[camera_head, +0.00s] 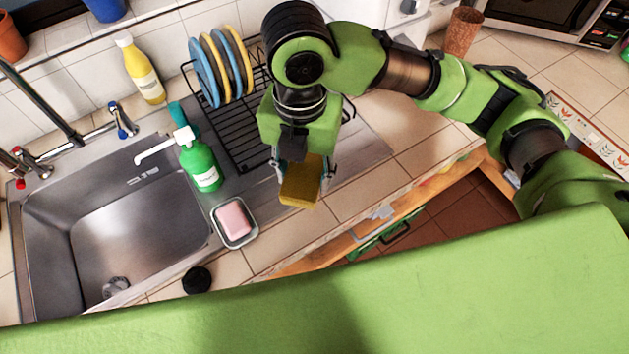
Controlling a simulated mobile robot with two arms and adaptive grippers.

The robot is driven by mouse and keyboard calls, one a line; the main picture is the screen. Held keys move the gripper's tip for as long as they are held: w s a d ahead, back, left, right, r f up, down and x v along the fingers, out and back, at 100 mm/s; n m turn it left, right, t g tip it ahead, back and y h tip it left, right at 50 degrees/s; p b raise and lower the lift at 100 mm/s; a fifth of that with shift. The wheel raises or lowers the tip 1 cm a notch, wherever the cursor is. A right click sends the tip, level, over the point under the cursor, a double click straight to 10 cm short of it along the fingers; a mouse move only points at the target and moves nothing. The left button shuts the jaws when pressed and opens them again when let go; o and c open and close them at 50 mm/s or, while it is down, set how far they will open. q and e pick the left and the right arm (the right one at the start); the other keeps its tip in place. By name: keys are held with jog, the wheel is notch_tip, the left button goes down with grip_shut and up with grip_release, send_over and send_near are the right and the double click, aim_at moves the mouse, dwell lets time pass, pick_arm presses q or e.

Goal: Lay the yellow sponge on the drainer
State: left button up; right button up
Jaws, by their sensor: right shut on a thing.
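The yellow sponge (301,182) is held between the fingers of my right gripper (304,176), which is shut on it. The gripper points down and holds the sponge near the front edge of the drainer area. The black wire drainer (240,139) stands on the counter right of the sink, with blue and yellow plates upright in its back part. Its front left part shows bare wires; my right arm hides its right part. I cannot tell the exact height of the sponge above the counter. My left gripper is not in view.
A green soap bottle (199,163) stands left of the drainer. A pink soap bar in a dish (234,222) lies in front of it. The steel sink (140,222) is at the left. A yellow bottle (142,72) stands behind. Tiled counter lies free right of the gripper.

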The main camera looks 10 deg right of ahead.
jog(key=a+n, duration=0.1)
jog(key=n, duration=0.1)
jog(key=a+r+n, duration=0.1)
jog(key=n, duration=0.1)
jog(key=shift+s+p, duration=0.2)
jog(key=shift+p, duration=0.15)
jog(key=shift+n, duration=0.3)
jog(key=w+d+f+p, duration=0.1)
jog(key=w+d+f, duration=0.3)
jog(key=w+d+f+p, duration=0.2)
jog(key=w+d+f, duration=0.2)
jog(key=d, duration=0.1)
jog(key=shift+w+d+f, duration=0.1)
jog(key=shift+w+f, duration=0.15)
jog(key=shift+w, duration=0.15)
jog(key=shift+w+d+f, duration=0.1)
jog(key=shift+w+f, duration=0.05)
jog(key=shift+f, duration=0.05)
jog(key=f, duration=0.1)
jog(key=f+p, duration=0.1)
jog(key=f, duration=0.2)
jog(key=shift+w+d+p, duration=0.25)
jog(key=shift+d+p, duration=0.05)
jog(key=shift+p, duration=0.1)
jog(key=shift+f, duration=0.1)
